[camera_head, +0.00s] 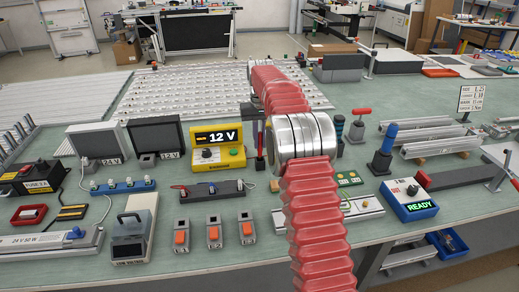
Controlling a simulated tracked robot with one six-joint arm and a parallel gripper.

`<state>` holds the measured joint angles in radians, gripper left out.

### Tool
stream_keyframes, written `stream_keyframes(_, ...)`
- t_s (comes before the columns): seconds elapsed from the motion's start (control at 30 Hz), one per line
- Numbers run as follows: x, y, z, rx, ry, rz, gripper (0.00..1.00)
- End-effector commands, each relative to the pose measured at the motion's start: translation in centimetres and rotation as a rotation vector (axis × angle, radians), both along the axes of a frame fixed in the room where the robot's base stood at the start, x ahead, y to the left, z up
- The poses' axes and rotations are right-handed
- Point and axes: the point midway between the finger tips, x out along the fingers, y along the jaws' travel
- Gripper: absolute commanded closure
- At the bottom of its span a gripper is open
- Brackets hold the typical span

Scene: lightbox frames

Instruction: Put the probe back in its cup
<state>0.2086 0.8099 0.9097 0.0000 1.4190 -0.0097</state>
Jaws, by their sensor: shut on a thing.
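My arm, with red ribbed sleeves and a silver joint, rises through the middle of the camera_head view. My gripper (251,139) shows only as a small dark part left of the silver joint, partly hidden by the arm. It is shut on a slim red-and-black upright piece (260,140), which looks like the probe. Whether its lower end touches the bench is unclear. A dark holder with a blue upright handle (390,136) stands to the right. A dark, teal-topped upright piece (339,128) stands just right of my joint. I cannot tell which holder is the probe's cup.
A yellow 12 V meter (218,146) stands close left of the gripper. A blue READY box (409,201), a red-handled clamp (358,125) and metal rails (430,140) lie right. Orange-switched boxes (214,231) line the front of the green bench (185,268). White racks fill the back left.

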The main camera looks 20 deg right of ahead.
Motion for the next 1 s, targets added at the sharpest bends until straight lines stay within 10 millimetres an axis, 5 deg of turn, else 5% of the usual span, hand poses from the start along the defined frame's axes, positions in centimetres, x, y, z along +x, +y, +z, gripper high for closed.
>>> stream_keyframes(0.3, 0.0, 0.0, -3.3, 0.0, 0.002, 0.0, 1.0)
stream_keyframes(0.73, 0.0, 0.0, -3.9, 0.0, 0.001, 0.001, 1.0)
stream_keyframes(0.77, 0.0, 0.0, -3.9, 0.0, 0.001, 0.001, 0.84)
stream_keyframes(1.0, 0.0, 0.0, -3.9, 0.0, 0.001, 0.0, 0.68)
